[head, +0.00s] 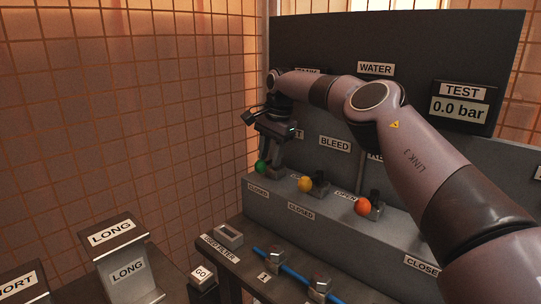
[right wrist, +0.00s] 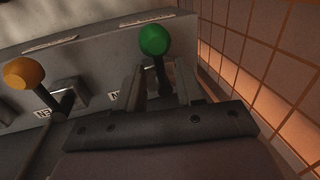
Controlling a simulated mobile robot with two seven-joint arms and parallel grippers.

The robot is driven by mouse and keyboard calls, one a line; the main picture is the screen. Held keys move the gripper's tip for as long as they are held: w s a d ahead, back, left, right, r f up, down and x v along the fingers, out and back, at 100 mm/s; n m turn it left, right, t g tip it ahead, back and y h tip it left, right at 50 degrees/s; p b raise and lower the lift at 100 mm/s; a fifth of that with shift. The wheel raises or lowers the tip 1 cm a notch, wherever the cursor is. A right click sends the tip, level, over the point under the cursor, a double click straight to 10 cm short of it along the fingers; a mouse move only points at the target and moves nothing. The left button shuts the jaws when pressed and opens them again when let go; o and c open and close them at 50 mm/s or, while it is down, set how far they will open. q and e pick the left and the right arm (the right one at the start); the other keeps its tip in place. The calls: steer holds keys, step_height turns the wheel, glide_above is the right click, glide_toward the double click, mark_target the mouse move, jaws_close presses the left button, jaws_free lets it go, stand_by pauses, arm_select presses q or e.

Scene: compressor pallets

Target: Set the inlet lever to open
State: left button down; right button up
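The lever with the green ball knob (head: 261,167) stands at the far left of the grey panel ledge, near a CLOSED label (head: 258,190). The label above it is mostly hidden by my right gripper; only a final T shows. My right gripper (head: 270,172) points down at this lever. In the right wrist view, the green knob (right wrist: 154,39) and its dark stem show between the two fingers (right wrist: 158,85), which stand apart. Contact with the stem cannot be made out. My left gripper is not in view.
A yellow-knobbed lever (head: 305,184) under the BLEED label (head: 335,144) stands close to the right. An orange-red-knobbed lever (head: 363,207) is farther right, below my arm. The gauge (head: 460,109) reads 0.0 bar.

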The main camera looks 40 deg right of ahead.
jaws_close()
stand_by(1.4)
